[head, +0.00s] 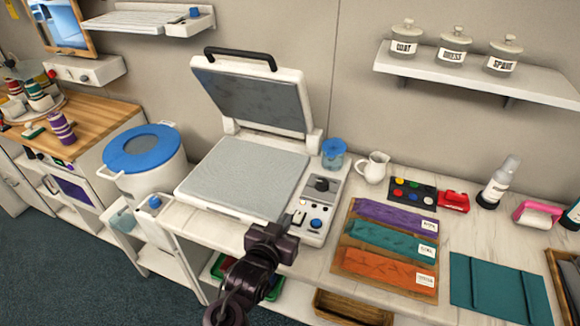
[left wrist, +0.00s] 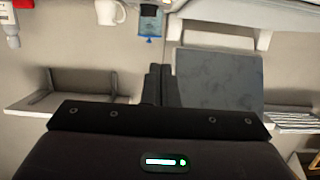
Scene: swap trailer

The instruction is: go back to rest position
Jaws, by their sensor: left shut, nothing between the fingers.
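My left gripper (head: 290,229) is in front of the control panel of the white heat press (head: 244,181) in the head view. Its fingers are shut and hold nothing. In the left wrist view, the shut fingers (left wrist: 161,84) show in the middle, with the dark underside of the press lid (left wrist: 219,79) beside them. The press lid stands open, tilted up, with a black handle (head: 240,56). I cannot tell whether the fingers touch the panel (head: 318,200). My right gripper is in neither view.
On the counter right of the press are a blue-lidded jar (head: 333,150), a white pitcher (head: 374,167), a wooden board (head: 356,262) with folded cloths and a teal cloth (head: 490,285). A blue-lidded bin (head: 144,160) stands left. A jar shelf (head: 470,72) hangs on the wall.

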